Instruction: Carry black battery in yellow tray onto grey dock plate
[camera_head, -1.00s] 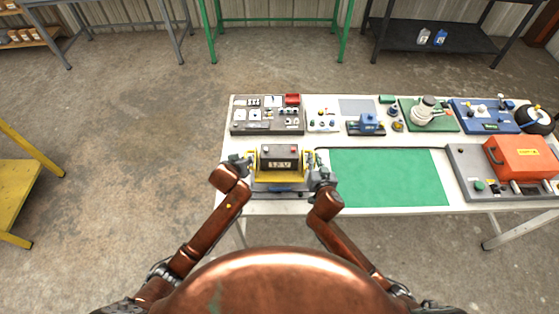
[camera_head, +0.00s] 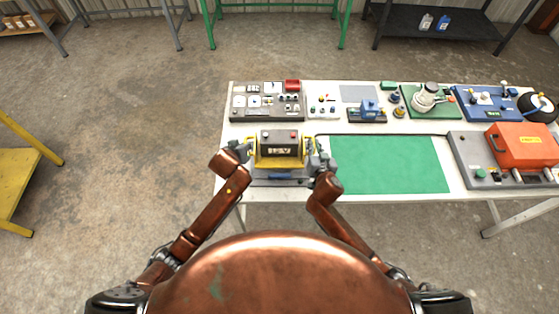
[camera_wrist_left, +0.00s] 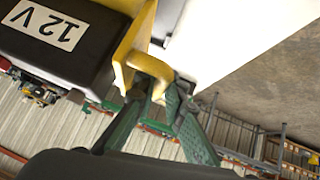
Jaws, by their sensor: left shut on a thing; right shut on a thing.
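The black battery (camera_head: 279,143) sits upright in the yellow tray (camera_head: 279,163), at the left part of the white table. The battery's 12 V label shows in the left wrist view (camera_wrist_left: 48,25). My left gripper (camera_head: 243,153) is shut on the tray's left handle; the left wrist view shows its green fingers at the yellow handle (camera_wrist_left: 150,65). My right gripper (camera_head: 317,163) is shut on the tray's right side, its grip partly hidden. A grey plate with a blue bar (camera_head: 282,181) lies under the tray's near side. I cannot tell whether the tray touches it.
A control panel (camera_head: 267,112) stands just behind the battery. A green mat (camera_head: 388,165) lies clear to the right. A flat light-grey plate (camera_head: 358,93) lies at the back. An orange case (camera_head: 524,145) and several devices fill the table's right and back.

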